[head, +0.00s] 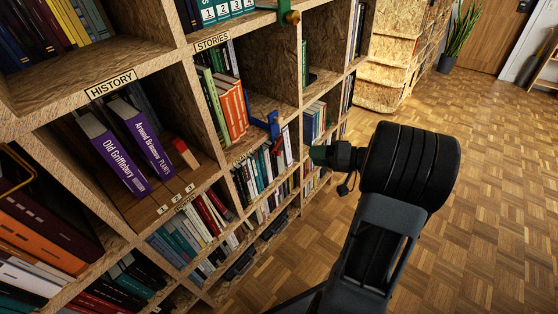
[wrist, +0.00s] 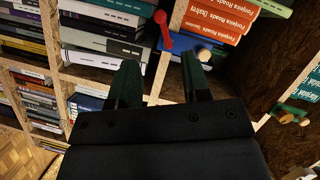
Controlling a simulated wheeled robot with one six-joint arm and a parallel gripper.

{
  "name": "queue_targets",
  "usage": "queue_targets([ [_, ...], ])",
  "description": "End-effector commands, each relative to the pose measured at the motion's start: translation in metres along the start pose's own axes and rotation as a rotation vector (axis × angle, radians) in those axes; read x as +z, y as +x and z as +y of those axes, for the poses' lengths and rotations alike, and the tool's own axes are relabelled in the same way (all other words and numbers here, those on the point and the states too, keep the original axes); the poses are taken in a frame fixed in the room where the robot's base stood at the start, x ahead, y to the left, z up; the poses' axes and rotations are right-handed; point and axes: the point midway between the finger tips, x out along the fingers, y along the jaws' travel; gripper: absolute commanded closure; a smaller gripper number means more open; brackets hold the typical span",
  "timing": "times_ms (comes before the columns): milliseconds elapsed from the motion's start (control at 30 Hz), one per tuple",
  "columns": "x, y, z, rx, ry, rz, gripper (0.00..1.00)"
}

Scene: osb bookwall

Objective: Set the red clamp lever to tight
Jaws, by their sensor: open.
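The red clamp lever (wrist: 164,30) shows in the wrist view, a short bar with a round knob at its upper end. It joins a blue clamp (wrist: 182,43) on a shelf edge, with a brass knob beside it. In the head view my gripper (head: 319,155) is right of the blue clamp, beside the shelves.
A green clamp with a brass knob (head: 288,17) sticks out from an upper shelf. Orange books (head: 233,108) stand in the compartment by the blue clamp, and purple books (head: 110,150) further left. The parquet floor (head: 480,190) at right is clear.

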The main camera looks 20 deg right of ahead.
Motion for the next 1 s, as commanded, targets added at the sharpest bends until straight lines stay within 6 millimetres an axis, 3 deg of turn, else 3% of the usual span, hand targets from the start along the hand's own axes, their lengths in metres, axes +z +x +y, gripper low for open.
queue_targets([
  [500,0.002,0.095,0.001,-0.001,0.001,-0.005,0.57],
  [733,0.002,0.118,0.0,-0.001,0.001,-0.004,0.57],
  [1000,0.001,0.126,-0.001,0.001,0.002,-0.001,0.57],
])
